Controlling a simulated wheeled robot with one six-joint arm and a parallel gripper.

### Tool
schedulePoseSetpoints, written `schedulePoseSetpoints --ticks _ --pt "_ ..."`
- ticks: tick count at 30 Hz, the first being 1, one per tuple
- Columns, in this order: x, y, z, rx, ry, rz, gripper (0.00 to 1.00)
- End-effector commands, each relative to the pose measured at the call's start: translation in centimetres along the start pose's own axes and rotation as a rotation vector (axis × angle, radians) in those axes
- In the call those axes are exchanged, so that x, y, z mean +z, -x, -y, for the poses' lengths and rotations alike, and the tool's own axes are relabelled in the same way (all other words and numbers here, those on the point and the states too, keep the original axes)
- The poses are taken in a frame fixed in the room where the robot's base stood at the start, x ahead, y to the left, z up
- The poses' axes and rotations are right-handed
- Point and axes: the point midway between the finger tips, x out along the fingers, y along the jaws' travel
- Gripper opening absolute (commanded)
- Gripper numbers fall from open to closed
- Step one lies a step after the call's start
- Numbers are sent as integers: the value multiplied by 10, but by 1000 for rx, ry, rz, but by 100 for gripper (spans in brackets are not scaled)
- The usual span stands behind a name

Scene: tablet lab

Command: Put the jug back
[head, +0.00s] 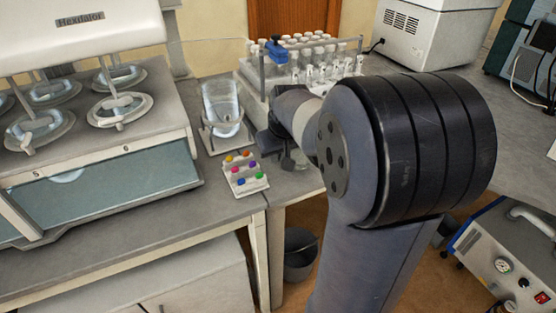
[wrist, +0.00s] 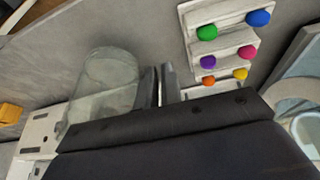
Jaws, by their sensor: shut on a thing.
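The jug (wrist: 104,85) is a clear, empty-looking glass vessel in the wrist view, left of the dark fingers. My gripper (wrist: 165,87) is shut at the jug's side, seemingly on its handle; the exact grip is partly hidden by the dark gripper body. I cannot tell whether the jug touches the bench. In the head view my gripper (head: 268,145) is small and dark, just right of the coloured-knob block, and my arm hides most of the jug.
A white stepped block with coloured knobs (head: 246,180) stands near the bench edge. Behind it is a clear vessel (head: 221,108) on a stand. A vial rack (head: 305,62) stands at the back, and a Hexdalor machine (head: 90,110) at the left. A bin (head: 300,257) is below.

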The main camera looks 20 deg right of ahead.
Motion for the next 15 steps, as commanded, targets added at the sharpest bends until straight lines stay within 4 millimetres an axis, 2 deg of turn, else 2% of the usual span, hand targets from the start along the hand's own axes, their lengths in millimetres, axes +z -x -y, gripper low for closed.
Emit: schedulePoseSetpoints --ticks 4,15 --pt "6 -15 1 0 0 1 0" --pt "8 -19 1 0 0 -1 0"
